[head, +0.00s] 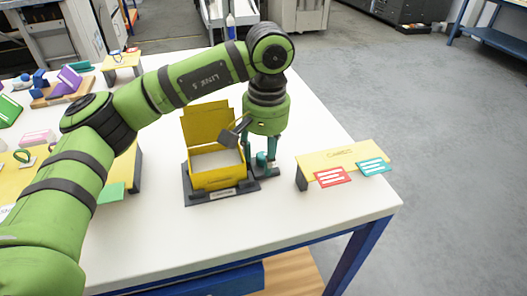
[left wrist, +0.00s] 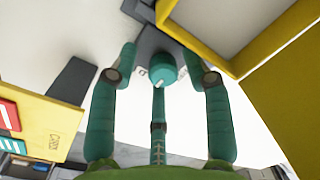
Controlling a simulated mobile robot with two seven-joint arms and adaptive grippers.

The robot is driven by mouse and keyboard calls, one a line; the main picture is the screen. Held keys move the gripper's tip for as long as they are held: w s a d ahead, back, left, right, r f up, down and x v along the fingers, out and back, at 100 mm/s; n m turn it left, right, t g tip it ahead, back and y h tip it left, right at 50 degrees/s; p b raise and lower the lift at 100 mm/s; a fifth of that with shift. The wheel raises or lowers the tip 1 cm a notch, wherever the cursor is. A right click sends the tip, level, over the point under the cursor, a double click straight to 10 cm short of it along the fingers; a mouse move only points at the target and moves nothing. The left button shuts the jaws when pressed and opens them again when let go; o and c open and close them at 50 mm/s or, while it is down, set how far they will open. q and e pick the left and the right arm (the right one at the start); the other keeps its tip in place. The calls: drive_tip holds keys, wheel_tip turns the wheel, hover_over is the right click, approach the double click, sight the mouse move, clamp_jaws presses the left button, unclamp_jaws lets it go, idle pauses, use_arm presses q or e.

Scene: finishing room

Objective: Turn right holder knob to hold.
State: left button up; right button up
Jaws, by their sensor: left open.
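The teal holder knob (head: 261,159) stands on a dark base plate at the right side of the open yellow box (head: 216,181). In the left wrist view the round knob (left wrist: 162,68) shows from above, with a small pale mark at its edge. My left gripper (head: 262,165) points down over the knob, its teal fingers open. In the left wrist view the fingertips of the left gripper (left wrist: 162,60) are on either side of the knob, with visible gaps. The knob's setting cannot be read. My right gripper is not in view.
A yellow stand (head: 330,161) with a red card (head: 332,177) and a teal card (head: 373,167) is to the right. Several coloured items lie at the far left. The white table (head: 240,235) is clear in front of the box.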

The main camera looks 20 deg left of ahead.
use_arm(q)
wheel_tip(320, 180, up, 12)
drive_tip(key=shift+d, duration=0.3)
idle(0.3)
